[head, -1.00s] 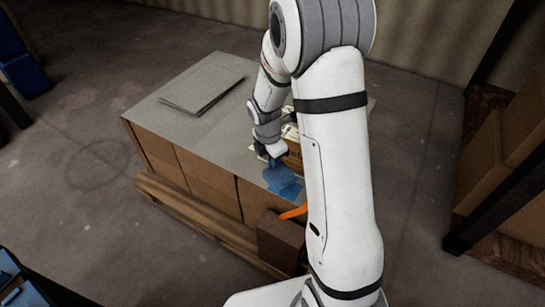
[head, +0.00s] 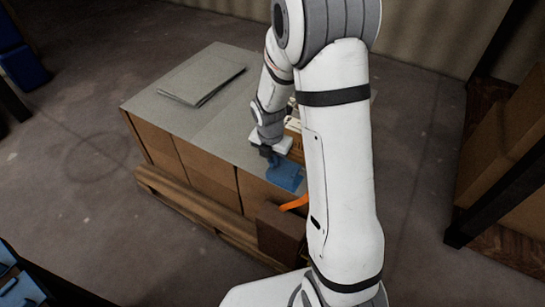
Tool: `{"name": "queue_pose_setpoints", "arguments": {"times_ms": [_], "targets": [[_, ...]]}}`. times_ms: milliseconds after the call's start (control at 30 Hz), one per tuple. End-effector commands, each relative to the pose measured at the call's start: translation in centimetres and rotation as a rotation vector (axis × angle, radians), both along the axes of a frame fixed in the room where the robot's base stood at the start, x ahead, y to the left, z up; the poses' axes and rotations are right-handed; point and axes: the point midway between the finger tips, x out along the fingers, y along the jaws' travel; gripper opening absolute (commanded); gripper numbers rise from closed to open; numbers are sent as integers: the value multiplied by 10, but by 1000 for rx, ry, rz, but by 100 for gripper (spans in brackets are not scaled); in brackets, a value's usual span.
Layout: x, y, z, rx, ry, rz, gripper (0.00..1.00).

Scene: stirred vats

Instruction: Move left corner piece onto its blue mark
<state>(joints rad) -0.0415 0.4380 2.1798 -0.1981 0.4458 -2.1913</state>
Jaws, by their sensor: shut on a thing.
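My gripper (head: 270,152) is low over the near right part of the grey-topped load of cartons (head: 176,113), left of my forearm. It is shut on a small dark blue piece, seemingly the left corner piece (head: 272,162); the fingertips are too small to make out. A brighter blue patch (head: 287,177) shows just below and right of the gripper, at the front edge of the top. I cannot tell clearly where the piece ends and the blue mark begins, or whether they touch. My arm hides the right end of the load.
Thin grey sheets (head: 201,84) lie on the far left of the top. An orange strip (head: 294,203) and a brown block (head: 280,229) are at the front right corner. A dark-posted rack with cartons (head: 505,185) stands right. The floor at left is open.

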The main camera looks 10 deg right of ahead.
Motion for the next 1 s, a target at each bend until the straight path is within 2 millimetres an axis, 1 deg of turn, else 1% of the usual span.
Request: {"name": "queue_pose_setpoints", "arguments": {"times_ms": [33, 500, 667, 1000], "targets": [[0, 0, -11, 0, 0, 0, 0], [0, 0, -52, 0, 0, 0, 0], [0, 0, -57, 0, 0, -1, 0], [0, 0, -57, 0, 0, -1, 0]]}}
